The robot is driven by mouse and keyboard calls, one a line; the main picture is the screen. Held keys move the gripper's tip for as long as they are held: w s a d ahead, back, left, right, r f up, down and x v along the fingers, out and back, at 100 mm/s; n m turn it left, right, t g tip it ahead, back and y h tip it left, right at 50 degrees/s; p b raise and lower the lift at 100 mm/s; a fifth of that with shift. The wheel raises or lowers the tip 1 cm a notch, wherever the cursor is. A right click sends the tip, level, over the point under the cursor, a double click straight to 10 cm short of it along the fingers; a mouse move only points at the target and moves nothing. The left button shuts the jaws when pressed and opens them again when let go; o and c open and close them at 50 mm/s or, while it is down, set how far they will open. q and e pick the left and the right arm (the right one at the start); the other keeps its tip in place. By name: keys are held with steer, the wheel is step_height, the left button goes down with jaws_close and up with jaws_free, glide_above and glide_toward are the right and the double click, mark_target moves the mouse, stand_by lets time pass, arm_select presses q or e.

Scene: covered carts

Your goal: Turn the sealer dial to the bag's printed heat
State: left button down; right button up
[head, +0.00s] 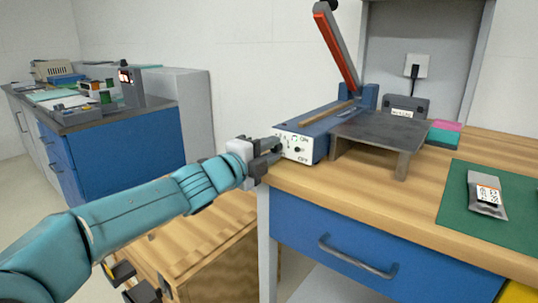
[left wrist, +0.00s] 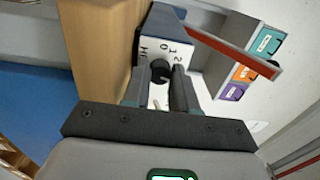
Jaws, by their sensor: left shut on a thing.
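The sealer (head: 340,112) is a blue body with a raised red-and-grey lever, standing on the wooden worktop near its left end. Its white front panel (head: 300,147) faces my left arm and has a black switch by ON and OFF marks. My left gripper (head: 272,149) is at the panel's left part and hides the dial there. In the left wrist view the black dial (left wrist: 160,70) sits between the two fingers, which are shut on it. Printed digits show around it; its setting is unclear. The bag (head: 487,196) lies on a green mat, its label too small to read.
A grey stand (head: 382,135) is beside the sealer. The green mat (head: 452,208) covers the worktop's right part. A wooden crate-like box (head: 215,258) is below my left arm. Another blue bench (head: 130,135) with equipment stands at the back left.

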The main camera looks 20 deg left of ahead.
arm_select(q)
steer(key=shift+m+b, duration=0.35)
steer(key=shift+m, duration=0.85)
steer(key=shift+r+m, duration=0.1)
steer(key=shift+m, duration=0.2)
steer(key=c, duration=0.9)
jaws_free()
